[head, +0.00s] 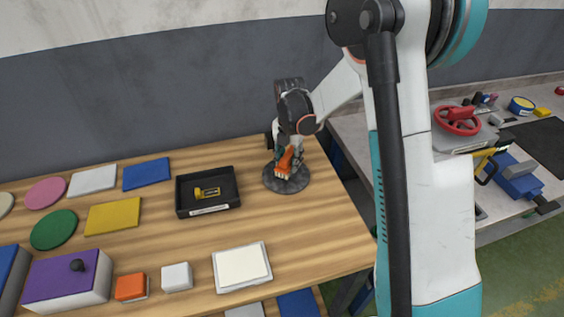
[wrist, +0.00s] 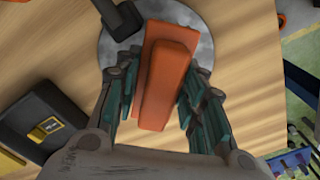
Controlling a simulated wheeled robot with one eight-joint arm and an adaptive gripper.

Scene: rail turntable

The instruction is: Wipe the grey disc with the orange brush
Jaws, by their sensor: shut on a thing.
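The grey disc (head: 290,184) lies on the wooden table near its right end. It also shows in the wrist view (wrist: 195,30), partly hidden behind the brush and my gripper. The orange brush (wrist: 165,75) is between the fingers of my gripper (wrist: 155,100), which is shut on it. In the head view the brush (head: 285,162) is over the disc with its pale bristles low, at or just above the disc's surface. I cannot tell whether the bristles touch it. My gripper (head: 289,150) is above the disc and points down.
A black tray (head: 181,200) with a small yellow item stands left of the disc. A white square pad (head: 263,272) lies nearer the front. Coloured discs, squares and blocks cover the table's left part. Right of the table, a grey bench (head: 350,125) holds a red wheel (head: 457,121) and a blue vise (head: 518,182).

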